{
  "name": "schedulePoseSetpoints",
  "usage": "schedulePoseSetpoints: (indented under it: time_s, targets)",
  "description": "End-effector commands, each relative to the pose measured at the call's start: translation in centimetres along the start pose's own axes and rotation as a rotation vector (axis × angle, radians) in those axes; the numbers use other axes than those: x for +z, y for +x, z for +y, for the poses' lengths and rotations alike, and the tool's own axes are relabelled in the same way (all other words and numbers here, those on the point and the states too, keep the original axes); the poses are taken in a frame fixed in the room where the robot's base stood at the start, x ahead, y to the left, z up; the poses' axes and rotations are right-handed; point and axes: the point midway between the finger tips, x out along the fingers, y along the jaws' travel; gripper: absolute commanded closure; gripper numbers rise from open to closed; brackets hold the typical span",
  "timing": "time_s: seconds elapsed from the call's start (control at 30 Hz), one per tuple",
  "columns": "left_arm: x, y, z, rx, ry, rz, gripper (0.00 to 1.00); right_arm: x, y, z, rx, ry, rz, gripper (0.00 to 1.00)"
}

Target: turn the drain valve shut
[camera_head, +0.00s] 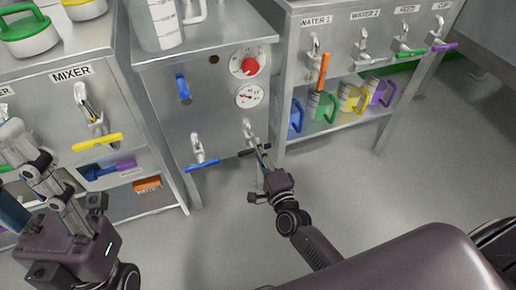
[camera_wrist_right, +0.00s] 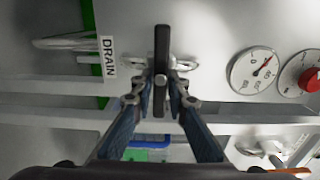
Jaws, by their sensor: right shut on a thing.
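The drain valve has a black bar handle (camera_head: 247,153) on the front of the middle steel cabinet, below a round gauge. The handle lies roughly level across the valve in the head view. My right gripper (camera_head: 264,148) is shut on this handle. In the right wrist view the black handle (camera_wrist_right: 162,45) stands between the two fingertips (camera_wrist_right: 160,92), beside the DRAIN label (camera_wrist_right: 108,57). The fingers hide part of the valve body behind. My left gripper (camera_head: 38,165) is at the left, away from the drain valve; its finger opening is unclear.
A blue-handled tap (camera_head: 201,160) is left of the drain valve. A red knob (camera_head: 250,67) and gauge (camera_head: 249,96) are above. A mixer tap with yellow handle (camera_head: 97,142) is farther left. Coloured jugs (camera_head: 350,97) stand on the right shelf. Floor in front (camera_head: 370,200) is clear.

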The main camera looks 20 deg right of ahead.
Motion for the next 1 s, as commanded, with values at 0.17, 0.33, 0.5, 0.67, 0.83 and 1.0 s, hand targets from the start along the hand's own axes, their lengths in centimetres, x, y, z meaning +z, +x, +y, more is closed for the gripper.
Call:
schedulePoseSetpoints:
  time_s: [0.17,0.33,0.5,0.67,0.83,1.0]
  targets:
    - [0.00,-0.01,0.00,0.000,0.000,0.000,0.60,-0.14,0.07,-0.05,-0.002,0.010,0.002,1.00]
    - [0.00,0.00,-0.01,0.000,0.000,0.000,0.60,-0.15,0.07,-0.06,-0.002,0.010,0.003,1.00]
    - [-0.01,0.01,-0.01,0.000,0.000,0.000,0.60,-0.14,0.07,-0.07,-0.002,0.009,0.002,0.79]
    - [-0.01,0.02,-0.02,0.000,0.001,0.001,0.60,-0.08,0.04,-0.04,-0.001,0.009,0.001,0.68]
    - [-0.07,0.09,-0.05,0.000,0.002,0.004,0.60,-0.04,0.01,-0.02,-0.001,0.009,0.001,0.68]
    - [-0.14,0.16,-0.08,-0.001,0.002,0.007,0.60,-0.03,-0.84,0.11,0.001,0.009,0.001,0.68]
